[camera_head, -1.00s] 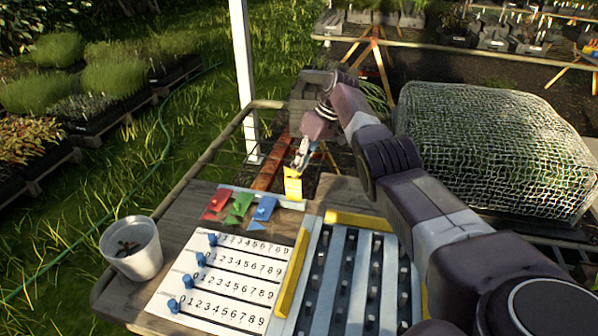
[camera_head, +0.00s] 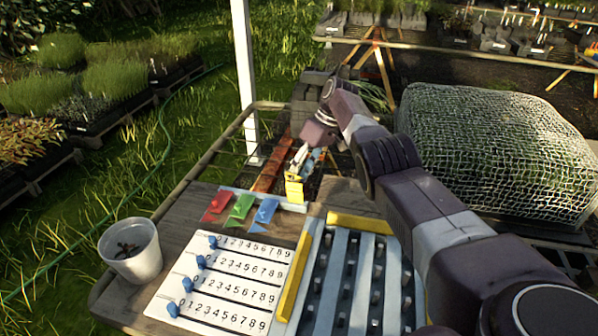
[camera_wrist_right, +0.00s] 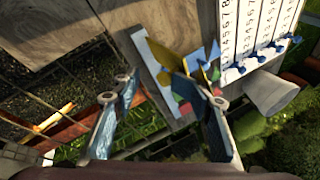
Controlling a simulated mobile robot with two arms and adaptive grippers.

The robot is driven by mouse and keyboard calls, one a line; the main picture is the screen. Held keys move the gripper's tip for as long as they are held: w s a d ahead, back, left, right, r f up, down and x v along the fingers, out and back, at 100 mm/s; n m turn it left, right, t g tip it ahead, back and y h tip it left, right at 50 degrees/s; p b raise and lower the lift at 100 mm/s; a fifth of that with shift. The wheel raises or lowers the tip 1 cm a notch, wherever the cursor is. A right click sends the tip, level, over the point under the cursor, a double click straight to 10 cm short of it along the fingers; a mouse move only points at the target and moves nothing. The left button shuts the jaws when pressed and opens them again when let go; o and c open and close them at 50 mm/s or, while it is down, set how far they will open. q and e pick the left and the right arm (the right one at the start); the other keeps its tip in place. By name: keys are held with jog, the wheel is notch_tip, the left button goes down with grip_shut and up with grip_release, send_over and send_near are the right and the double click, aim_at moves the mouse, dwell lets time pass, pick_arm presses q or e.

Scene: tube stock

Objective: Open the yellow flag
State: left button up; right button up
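The yellow flag (camera_head: 294,188) stands up at the right end of the flag strip (camera_head: 283,204), at the board's far edge. My right gripper (camera_head: 303,160) is right by the flag's top. In the right wrist view the gripper (camera_wrist_right: 165,95) has its two blue fingers spread wide. The yellow flag (camera_wrist_right: 165,50) shows beyond them, between the fingers; I cannot tell whether a finger touches it. A red flag (camera_head: 217,206), a green flag (camera_head: 241,207) and a blue flag (camera_head: 265,211) are in a row left of it. My left gripper is out of view.
A white number board (camera_head: 225,275) with blue pegs lies in front of the flags. A white pot (camera_head: 135,255) stands at its left. A slotted rack with yellow edge bars (camera_head: 293,278) is at the right. A net-covered block (camera_head: 500,150) stands behind my right arm.

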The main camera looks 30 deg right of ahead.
jog(key=shift+s+d+f, duration=0.1)
jog(key=shift+d+f, duration=0.15)
jog(key=shift+f, duration=0.05)
jog(key=shift+r, duration=0.15)
jog(key=v, duration=1.2)
jog(key=shift+r, duration=0.15)
jog(key=shift+a, duration=0.25)
